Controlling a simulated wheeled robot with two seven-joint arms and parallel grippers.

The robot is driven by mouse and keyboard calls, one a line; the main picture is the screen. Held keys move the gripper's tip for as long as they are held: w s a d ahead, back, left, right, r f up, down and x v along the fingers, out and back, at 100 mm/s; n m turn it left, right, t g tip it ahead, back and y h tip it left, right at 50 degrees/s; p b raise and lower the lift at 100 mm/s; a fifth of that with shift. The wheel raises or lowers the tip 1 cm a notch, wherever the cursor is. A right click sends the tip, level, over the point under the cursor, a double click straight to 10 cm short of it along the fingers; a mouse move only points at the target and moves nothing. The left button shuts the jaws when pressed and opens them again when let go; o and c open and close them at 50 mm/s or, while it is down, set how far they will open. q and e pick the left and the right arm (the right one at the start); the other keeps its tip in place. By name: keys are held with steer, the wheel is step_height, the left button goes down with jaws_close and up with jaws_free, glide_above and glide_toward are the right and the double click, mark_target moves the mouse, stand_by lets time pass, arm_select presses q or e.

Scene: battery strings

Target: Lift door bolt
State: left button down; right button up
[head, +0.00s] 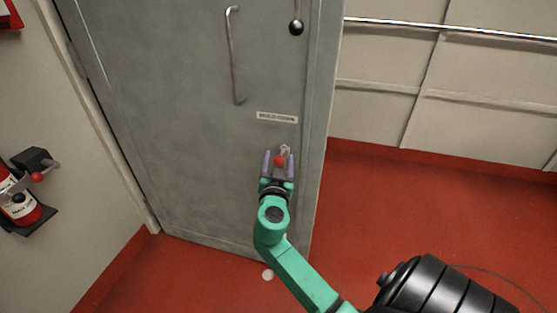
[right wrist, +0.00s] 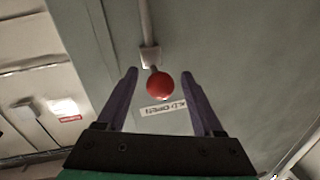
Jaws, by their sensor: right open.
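The grey door (head: 170,100) fills the left middle of the head view. A bolt with a red ball knob (head: 280,160) sits low near its right edge, below a small printed label (head: 277,117). My right gripper (head: 277,156) is open, with one purple finger on each side of the knob. In the right wrist view the red knob (right wrist: 160,85) shows between the spread fingers of the gripper (right wrist: 160,78), at the end of a pale rod (right wrist: 146,25). Gaps show on both sides, so the fingers are not closed on it. My left gripper is not in view.
A long door handle (head: 234,55) and a black ball on a short rod (head: 296,27) are higher on the door. A fire extinguisher (head: 22,205) hangs on the left wall. A rail (head: 450,27) runs along the right wall. The red floor (head: 420,200) right of the door is mostly clear.

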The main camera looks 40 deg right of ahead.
jaws_close()
stand_by(1.3)
